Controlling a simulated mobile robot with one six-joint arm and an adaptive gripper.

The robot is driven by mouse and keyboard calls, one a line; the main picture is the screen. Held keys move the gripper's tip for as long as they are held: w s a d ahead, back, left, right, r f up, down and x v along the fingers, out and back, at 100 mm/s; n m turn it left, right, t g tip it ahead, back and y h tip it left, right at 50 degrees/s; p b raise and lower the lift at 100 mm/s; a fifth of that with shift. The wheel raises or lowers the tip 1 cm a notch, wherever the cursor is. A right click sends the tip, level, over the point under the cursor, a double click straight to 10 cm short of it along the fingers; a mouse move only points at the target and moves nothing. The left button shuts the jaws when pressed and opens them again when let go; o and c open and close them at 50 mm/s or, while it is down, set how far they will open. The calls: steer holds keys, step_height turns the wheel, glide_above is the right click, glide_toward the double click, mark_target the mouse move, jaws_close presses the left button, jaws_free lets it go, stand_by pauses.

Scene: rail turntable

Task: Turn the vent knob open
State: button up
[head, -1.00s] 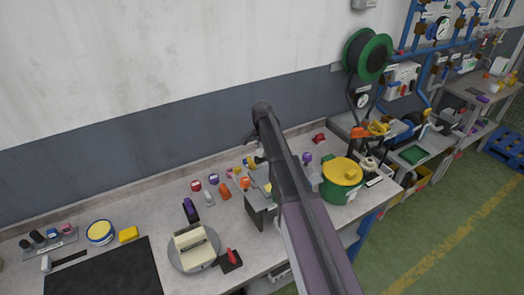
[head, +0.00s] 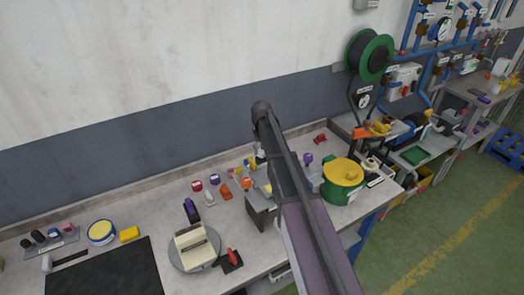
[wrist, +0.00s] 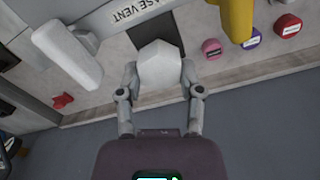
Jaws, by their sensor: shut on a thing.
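In the wrist view a pale, faceted knob (wrist: 160,62) stands in front of a dark plate, just below a white label whose visible part reads "ASE VENT". My gripper (wrist: 162,84) has one finger on each side of this knob and is shut on it. The knob's lower part is hidden near the fingers and palm. In the head view my arm covers most of the knob's area, so the knob cannot be made out there.
A pale lever-like handle (wrist: 68,55) is close on the left in the wrist view, and a yellow part (wrist: 236,18) hangs on the right. Pink, purple and red caps lie beyond. In the head view a green pot (head: 342,182) stands right of my arm.

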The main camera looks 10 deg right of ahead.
steer(key=shift+n, duration=1.7)
steer(key=shift+a, duration=0.1)
steer(key=o, duration=1.1)
steer(key=shift+o, duration=0.2)
steer(key=shift+m, duration=0.3)
